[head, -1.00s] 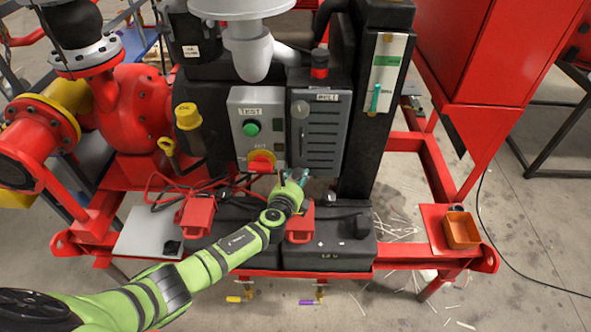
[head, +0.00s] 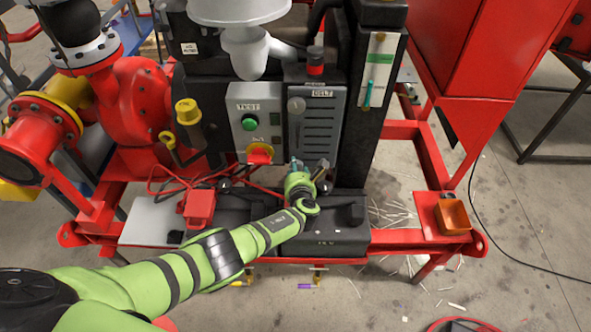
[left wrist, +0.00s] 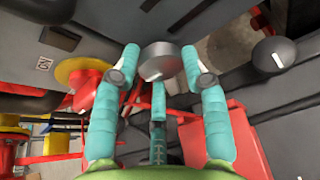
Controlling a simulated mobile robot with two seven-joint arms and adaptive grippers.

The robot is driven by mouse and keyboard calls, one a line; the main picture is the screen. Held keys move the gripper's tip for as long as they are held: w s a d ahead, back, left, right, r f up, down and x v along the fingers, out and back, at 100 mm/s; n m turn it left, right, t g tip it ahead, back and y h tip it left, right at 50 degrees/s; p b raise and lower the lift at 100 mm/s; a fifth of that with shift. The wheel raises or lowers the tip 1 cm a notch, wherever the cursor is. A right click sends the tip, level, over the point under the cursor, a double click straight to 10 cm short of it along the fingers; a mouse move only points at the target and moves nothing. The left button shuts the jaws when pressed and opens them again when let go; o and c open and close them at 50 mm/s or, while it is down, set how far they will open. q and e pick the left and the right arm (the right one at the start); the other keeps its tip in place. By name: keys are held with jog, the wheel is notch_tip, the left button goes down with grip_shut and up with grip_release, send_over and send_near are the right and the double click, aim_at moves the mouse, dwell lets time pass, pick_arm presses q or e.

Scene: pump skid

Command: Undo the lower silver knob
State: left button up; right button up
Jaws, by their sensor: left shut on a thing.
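Another silver knob (head: 297,105) sits at the cover's upper left, clear of the gripper. My right gripper is in neither view.
Left of the cover is a grey test box (head: 249,108) with a green button and a red-and-yellow switch (head: 260,153). Black batteries (head: 330,238) with cables lie below.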

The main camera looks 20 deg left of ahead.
pick_arm(q)
jog(key=shift+s+f+m+t+y+b, duration=0.1)
jog(key=shift+f+m+t+y+b, duration=0.15)
jog(key=shift+m+y+b, duration=1.25)
jog(key=shift+w+f+m+t+y+b, duration=0.1)
jog(key=shift+f+m+t+y+b, duration=0.3)
jog(key=shift+m+b, duration=2)
jog(key=shift+s+f+m+t+y+b, duration=0.1)
jog(key=shift+m+y+b, duration=1.1)
jog(key=shift+m+b, duration=0.75)
jog(key=shift+m, duration=0.45)
jog(key=shift+r, duration=0.1)
jog(key=o, duration=1.1)
jog(key=shift+a, duration=0.1)
jog(key=shift+r, duration=0.1)
